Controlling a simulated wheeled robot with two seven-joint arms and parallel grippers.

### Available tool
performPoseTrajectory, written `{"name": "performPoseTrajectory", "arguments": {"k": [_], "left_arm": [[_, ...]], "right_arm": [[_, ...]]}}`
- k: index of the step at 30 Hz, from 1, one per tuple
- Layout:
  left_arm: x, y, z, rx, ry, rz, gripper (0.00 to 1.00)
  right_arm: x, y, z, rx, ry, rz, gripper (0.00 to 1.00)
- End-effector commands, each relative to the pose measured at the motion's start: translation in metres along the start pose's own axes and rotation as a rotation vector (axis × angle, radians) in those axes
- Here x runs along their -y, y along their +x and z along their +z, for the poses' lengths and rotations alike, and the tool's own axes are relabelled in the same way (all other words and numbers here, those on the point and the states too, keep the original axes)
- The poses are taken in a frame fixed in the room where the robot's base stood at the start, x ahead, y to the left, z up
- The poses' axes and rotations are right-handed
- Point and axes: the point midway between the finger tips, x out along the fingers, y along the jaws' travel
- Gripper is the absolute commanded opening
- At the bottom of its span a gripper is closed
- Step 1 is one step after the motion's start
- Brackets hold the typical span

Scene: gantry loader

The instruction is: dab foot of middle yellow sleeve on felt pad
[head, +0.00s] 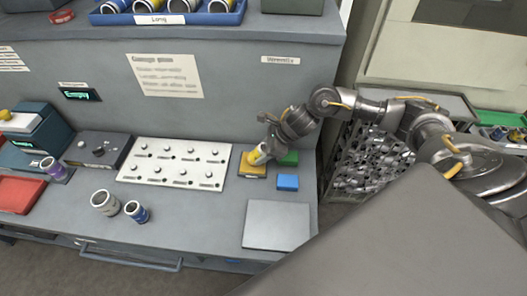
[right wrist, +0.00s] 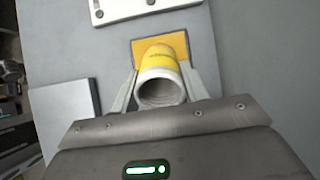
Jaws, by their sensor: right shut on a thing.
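My right gripper (head: 259,156) is shut on a yellow sleeve with pale bands, clearest in the right wrist view (right wrist: 160,68). The sleeve's open, hollow end faces the wrist camera, between the two fingers (right wrist: 161,88). Its far end is over a square yellow pad (head: 252,171), which also shows in the right wrist view (right wrist: 180,44). I cannot tell whether the sleeve's foot touches the pad. In the head view the gripper mostly hides the sleeve. My left gripper is not in view.

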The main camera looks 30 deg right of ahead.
Motion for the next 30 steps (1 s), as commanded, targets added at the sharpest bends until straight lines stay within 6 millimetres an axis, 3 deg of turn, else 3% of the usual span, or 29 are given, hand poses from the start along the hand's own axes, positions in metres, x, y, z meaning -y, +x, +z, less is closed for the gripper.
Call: {"name": "performPoseTrajectory", "arguments": {"k": [5,30], "left_arm": [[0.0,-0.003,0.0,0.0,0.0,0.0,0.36],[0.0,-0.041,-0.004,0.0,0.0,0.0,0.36]], "right_arm": [[-0.002,-0.003,0.002,-0.003,0.0,0.004,0.21],[0.001,-0.058,0.04,0.001,0.0,0.0,0.21]]}}
